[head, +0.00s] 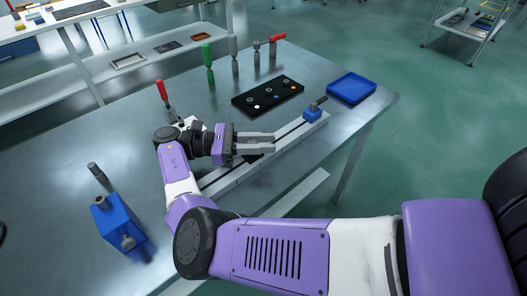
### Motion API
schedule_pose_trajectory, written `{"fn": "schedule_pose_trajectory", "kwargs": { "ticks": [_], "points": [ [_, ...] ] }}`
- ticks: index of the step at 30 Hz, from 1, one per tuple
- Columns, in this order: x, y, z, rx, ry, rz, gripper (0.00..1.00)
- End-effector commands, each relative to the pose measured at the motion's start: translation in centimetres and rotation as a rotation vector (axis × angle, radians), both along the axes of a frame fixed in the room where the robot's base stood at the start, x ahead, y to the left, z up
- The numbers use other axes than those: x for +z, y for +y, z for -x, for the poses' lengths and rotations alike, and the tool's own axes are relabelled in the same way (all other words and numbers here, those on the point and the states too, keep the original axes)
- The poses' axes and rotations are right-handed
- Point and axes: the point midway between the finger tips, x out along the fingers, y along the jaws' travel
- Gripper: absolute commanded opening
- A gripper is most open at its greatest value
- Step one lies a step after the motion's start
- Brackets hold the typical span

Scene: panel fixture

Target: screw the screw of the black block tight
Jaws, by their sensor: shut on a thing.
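My gripper (256,143) points right over the long pale rail (285,157) at the table's front edge. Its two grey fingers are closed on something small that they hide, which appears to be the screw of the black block. A dark patch, the black block (252,157), shows just below the fingers on the rail. Most of the block is covered by my gripper, so its tilt and the screw's depth cannot be told. A blue block (312,115) with a dark handled screw sits at the rail's right end.
Behind stand a black board (268,97) with round pieces, a blue tray (351,88), a green-handled tool (208,58) and several clamps. A red-handled clamp (163,92) is behind my wrist. A larger blue block (119,224) stands at left. The table's left middle is clear.

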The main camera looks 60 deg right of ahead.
Motion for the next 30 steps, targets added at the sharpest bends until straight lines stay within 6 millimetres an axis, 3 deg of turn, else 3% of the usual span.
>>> {"fn": "schedule_pose_trajectory", "kwargs": {
  "ticks": [1,7,30],
  "points": [
    [-0.93,0.12,0.11,-0.026,-0.003,-0.003,0.00],
    [-1.04,0.33,0.27,-0.100,-0.004,-0.004,0.00],
    [-0.26,0.68,0.56,-0.254,0.001,-0.001,0.00]
  ]
}}
